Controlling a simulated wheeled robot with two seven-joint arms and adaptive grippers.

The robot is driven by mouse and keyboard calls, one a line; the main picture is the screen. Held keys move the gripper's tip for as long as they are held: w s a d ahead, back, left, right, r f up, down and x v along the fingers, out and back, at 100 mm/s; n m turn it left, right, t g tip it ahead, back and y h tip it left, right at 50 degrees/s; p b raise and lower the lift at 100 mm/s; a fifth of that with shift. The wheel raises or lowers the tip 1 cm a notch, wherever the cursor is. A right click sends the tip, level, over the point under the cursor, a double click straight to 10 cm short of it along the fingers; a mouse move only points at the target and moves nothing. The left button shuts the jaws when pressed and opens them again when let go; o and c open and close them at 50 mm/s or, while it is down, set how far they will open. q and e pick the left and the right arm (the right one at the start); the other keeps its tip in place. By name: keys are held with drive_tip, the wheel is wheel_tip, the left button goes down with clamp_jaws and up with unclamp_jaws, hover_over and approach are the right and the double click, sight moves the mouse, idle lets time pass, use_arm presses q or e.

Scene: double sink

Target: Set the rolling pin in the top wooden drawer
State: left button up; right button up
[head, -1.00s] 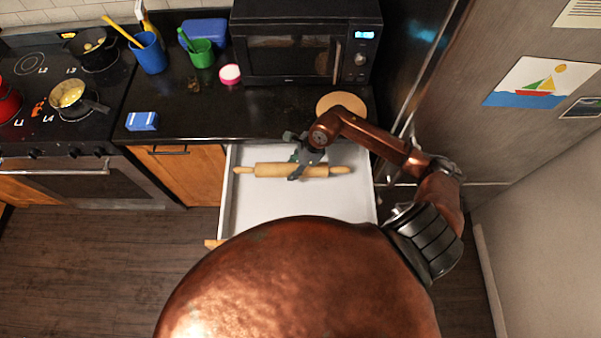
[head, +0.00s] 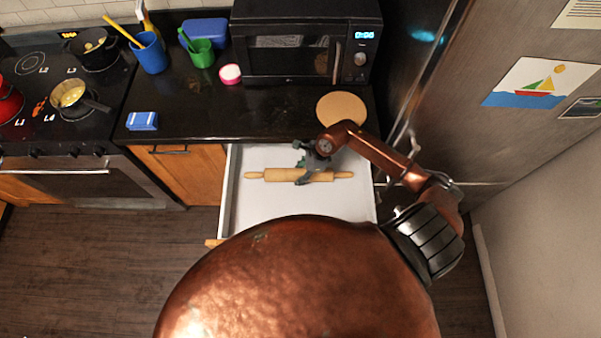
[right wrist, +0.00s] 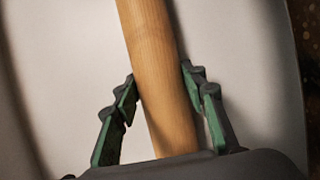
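The wooden rolling pin (head: 280,175) lies crosswise inside the pulled-out top drawer (head: 350,203), over its white floor. My right gripper (head: 306,176) is down in the drawer, straddling the pin a little right of its middle. In the right wrist view, the pin (right wrist: 155,60) runs between the two green-lined fingers (right wrist: 160,80). They are spread, with a narrow gap showing beside the pin, so the gripper looks open. The ends of the pin lie outside that view. My left gripper is not in view.
The black counter (head: 285,115) is behind the drawer, with a microwave (head: 305,45) and a round wooden board (head: 341,109) on it. The fridge (head: 500,120) stands close on the right. The drawer floor around the pin is clear.

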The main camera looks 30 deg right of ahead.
drive_tip(key=o, duration=0.5)
drive_tip(key=shift+r, duration=0.15)
drive_tip(key=v, duration=1.2)
drive_tip(key=shift+s, duration=0.1)
